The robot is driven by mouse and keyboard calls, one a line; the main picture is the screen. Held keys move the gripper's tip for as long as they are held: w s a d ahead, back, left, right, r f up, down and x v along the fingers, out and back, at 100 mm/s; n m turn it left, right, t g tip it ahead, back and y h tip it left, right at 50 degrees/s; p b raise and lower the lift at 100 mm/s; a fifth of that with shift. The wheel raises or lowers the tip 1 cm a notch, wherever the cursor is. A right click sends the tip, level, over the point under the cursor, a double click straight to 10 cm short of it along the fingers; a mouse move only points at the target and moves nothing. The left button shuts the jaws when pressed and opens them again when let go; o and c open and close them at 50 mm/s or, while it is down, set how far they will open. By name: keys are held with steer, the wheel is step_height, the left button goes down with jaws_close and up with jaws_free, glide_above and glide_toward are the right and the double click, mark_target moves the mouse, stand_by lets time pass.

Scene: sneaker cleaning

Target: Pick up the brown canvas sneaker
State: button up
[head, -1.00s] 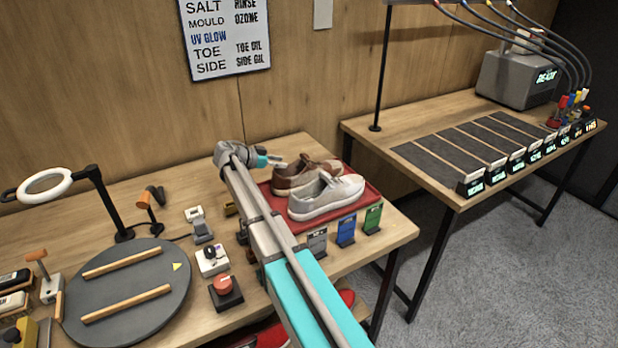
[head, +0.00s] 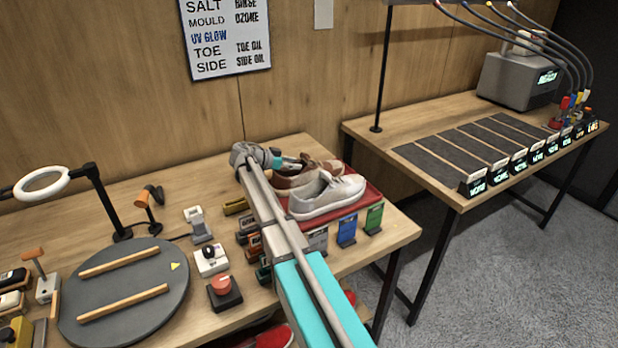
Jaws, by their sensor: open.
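The brown canvas sneaker (head: 313,173) sits on the red tray (head: 369,193) at the right end of the near table, behind a white sneaker (head: 328,197). Its left part is hidden by my arm and gripper. My gripper (head: 300,162) is at the far end of my arm, beside the heel end of the brown sneaker. It is open, and its fingers are small and partly hidden, so I cannot tell whether they touch the shoe.
A round grey turntable (head: 128,285) with two wooden bars is at the left. A ring lamp (head: 42,184), a red button (head: 222,285) and blue and green cards (head: 374,217) stand around. A second table (head: 450,120) with dark mats is at the right, across a gap.

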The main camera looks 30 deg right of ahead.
jaws_close()
stand_by(0.3)
steer(key=shift+r, duration=0.15)
stand_by(0.4)
step_height(320, 180, up, 10)
steer(key=p, duration=1)
stand_by(0.5)
